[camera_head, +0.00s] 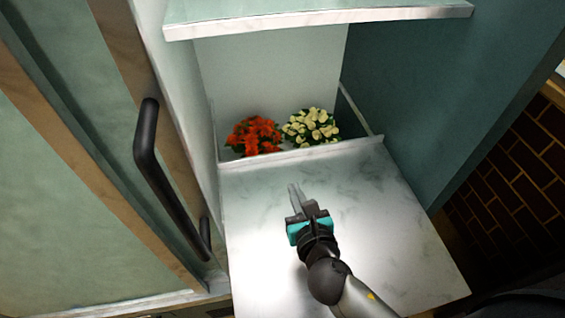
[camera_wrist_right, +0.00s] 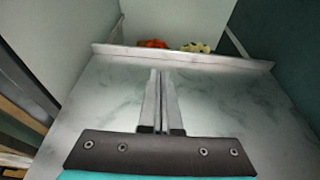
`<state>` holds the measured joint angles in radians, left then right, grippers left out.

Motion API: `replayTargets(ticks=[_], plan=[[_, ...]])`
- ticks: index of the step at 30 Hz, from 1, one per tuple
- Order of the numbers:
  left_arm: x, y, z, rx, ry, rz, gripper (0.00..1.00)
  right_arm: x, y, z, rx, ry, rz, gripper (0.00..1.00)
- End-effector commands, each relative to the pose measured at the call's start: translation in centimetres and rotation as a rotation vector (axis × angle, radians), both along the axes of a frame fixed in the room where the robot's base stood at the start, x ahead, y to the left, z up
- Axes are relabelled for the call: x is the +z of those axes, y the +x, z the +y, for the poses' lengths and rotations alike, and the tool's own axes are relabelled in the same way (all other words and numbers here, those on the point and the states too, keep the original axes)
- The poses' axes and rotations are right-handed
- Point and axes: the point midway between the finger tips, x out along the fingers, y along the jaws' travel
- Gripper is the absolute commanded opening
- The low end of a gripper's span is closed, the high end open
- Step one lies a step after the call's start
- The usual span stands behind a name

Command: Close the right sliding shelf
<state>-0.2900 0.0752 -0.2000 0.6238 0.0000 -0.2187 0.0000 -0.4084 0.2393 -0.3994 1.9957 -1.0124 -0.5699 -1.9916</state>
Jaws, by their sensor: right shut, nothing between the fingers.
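The right sliding shelf (camera_head: 390,230) is a pale marbled board that sticks out of the open cabinet bay towards me. It also fills much of the right wrist view (camera_wrist_right: 235,110). A raised white lip (camera_head: 300,155) crosses it at the back. My right gripper (camera_head: 295,189) is over the middle of the board, with its fingers together, empty and pointing at the lip. In the right wrist view the fingertips (camera_wrist_right: 161,76) appear just short of the lip (camera_wrist_right: 185,58); I cannot tell whether they touch anything. My left gripper is out of view.
Red flowers (camera_head: 254,136) and cream flowers (camera_head: 311,126) stand behind the lip inside the bay. A fixed upper shelf (camera_head: 320,22) overhangs the bay. A door with a black handle (camera_head: 160,170) is on the left. A teal side wall (camera_head: 430,90) bounds the right.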

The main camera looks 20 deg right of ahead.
Motion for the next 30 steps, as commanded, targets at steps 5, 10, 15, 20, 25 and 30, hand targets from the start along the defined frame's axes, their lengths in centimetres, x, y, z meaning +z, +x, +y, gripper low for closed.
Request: replayTargets(ticks=[5,10,15,20,25,30], plan=[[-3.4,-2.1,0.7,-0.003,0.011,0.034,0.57,-3.3,0.0,0.0,0.000,0.001,0.000,0.00],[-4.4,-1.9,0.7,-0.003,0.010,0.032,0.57,-4.2,0.1,0.0,0.000,0.000,-0.001,0.00],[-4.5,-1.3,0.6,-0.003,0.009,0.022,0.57,-4.5,1.1,-0.1,-0.001,0.002,-0.002,0.00],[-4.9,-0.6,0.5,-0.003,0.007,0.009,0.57,-5.2,3.4,-0.2,-0.001,-0.001,-0.004,0.00],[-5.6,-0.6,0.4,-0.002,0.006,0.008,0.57,-6.2,6.3,-0.4,-0.001,0.000,-0.004,0.00],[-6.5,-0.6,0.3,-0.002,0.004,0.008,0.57,-7.1,9.1,-0.5,-0.001,0.001,-0.002,0.00]])
